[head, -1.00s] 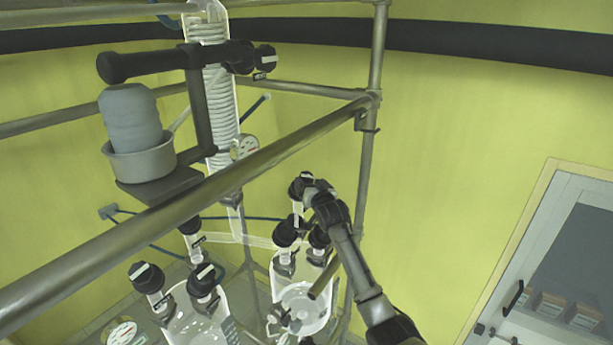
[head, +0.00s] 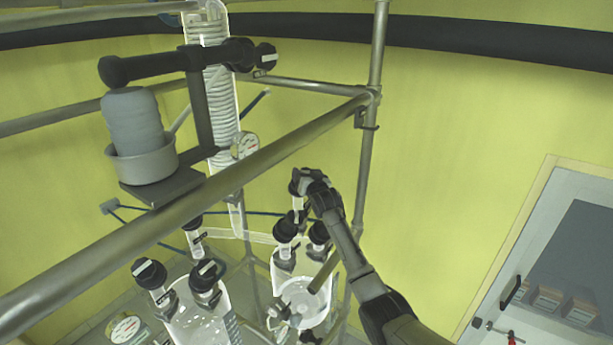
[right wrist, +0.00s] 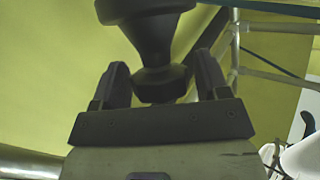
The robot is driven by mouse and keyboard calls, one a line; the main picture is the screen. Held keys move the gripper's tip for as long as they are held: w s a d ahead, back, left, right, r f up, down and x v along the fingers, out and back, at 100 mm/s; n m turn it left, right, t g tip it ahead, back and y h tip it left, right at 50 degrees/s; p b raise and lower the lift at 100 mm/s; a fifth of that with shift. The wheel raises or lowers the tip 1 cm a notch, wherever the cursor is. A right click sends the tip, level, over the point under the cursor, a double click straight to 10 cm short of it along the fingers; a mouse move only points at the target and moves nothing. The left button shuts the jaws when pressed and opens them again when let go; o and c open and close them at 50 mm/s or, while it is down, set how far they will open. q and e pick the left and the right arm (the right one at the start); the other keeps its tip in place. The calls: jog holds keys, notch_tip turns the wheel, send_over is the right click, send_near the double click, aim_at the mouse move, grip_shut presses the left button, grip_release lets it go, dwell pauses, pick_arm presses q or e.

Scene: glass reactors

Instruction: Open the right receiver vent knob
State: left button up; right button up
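In the head view my right gripper (head: 301,183) is at the top of the rear glass neck on the right receiver (head: 290,265). It covers the vent knob there. In the right wrist view a dark knob (right wrist: 152,25) with a narrowed waist and a faceted lower part fills the upper middle. The fingers of my right gripper (right wrist: 162,85) stand on both sides of the faceted part, very close to it. I cannot tell whether they press on it. Two other black caps (head: 285,231) sit on the receiver in front. My left gripper is not in view.
A metal frame rail (head: 190,220) crosses diagonally in front, joining an upright post (head: 372,100) close behind my right arm. The left receiver (head: 200,320) has several black caps. A grey pot (head: 140,160) and glass coil column (head: 220,100) stand upper left.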

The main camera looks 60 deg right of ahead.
jog(key=c, duration=0.7)
jog(key=shift+d+n+t+y, duration=0.1)
jog(key=shift+n+t+y, duration=0.7)
jog(key=shift+n, duration=0.4)
jog(key=shift+a+r+n+t+y+b, duration=0.1)
jog(key=shift+n+t+y+b, duration=0.35)
jog(key=shift+n+y+b, duration=0.35)
jog(key=shift+a+r+n+t+y+b, duration=0.1)
jog(key=shift+n+t+y+b, duration=0.35)
jog(key=shift+n+y+b, duration=0.35)
jog(key=shift+n+y, duration=0.4)
jog(key=shift+n, duration=0.1)
jog(key=o, duration=0.6)
jog(key=shift+f, duration=0.1)
jog(key=o, duration=0.3)
jog(key=shift+d, duration=0.1)
